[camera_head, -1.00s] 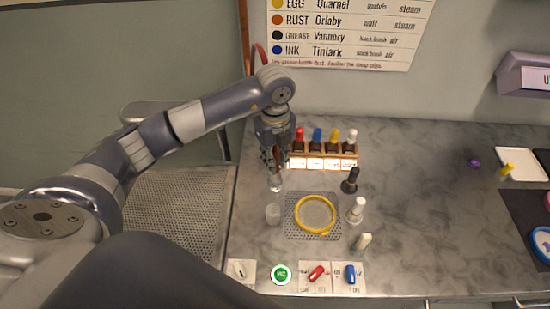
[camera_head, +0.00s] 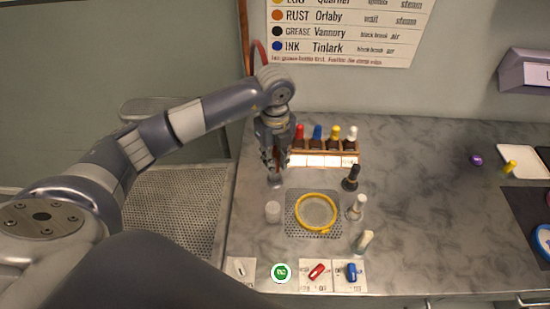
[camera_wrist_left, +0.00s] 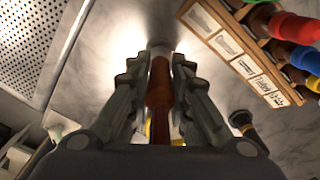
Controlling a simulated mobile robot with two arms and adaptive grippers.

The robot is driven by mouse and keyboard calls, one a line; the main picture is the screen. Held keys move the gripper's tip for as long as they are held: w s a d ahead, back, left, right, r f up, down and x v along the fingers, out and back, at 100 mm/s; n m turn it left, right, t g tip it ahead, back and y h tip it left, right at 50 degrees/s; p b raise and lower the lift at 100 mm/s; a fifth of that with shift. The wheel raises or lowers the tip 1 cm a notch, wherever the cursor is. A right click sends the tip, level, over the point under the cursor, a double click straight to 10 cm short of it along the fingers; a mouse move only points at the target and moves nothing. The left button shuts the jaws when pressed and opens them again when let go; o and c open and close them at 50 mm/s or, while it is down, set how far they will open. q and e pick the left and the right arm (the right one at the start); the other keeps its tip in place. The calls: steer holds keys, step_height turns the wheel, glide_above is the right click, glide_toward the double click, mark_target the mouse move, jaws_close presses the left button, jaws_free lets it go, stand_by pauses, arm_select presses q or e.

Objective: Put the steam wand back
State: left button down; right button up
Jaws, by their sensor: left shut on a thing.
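My left gripper (camera_head: 275,160) is shut on a brown, copper-coloured stick, which I take to be the steam wand (camera_wrist_left: 160,85). In the left wrist view, the wand stands lengthwise between the two fingers (camera_wrist_left: 158,100), with a pale grey end at its far tip. In the head view, a grey end (camera_head: 276,181) shows just below the fingers, close to the counter; I cannot tell whether it touches. The fingers hide most of the wand. A reddish hose (camera_head: 259,50) arcs behind my left arm. My right gripper is not in view.
A wooden rack (camera_head: 325,160) of bottles with coloured caps stands right of the gripper. A small white cup (camera_head: 272,212), a yellow hoop (camera_head: 316,213) and a black-topped bottle (camera_head: 351,178) are nearby. A perforated board (camera_head: 175,210) lies left.

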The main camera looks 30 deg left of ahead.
mark_target(275, 150)
arm_select(q)
steer(key=shift+f, duration=0.3)
stand_by(0.5)
stand_by(0.3)
steer(key=c, duration=1.4)
jaws_free()
steer(key=shift+o, duration=0.3)
steer(key=shift+o, duration=1.3)
steer(key=shift+r+p, duration=2.45)
steer(key=shift+r, duration=1.35)
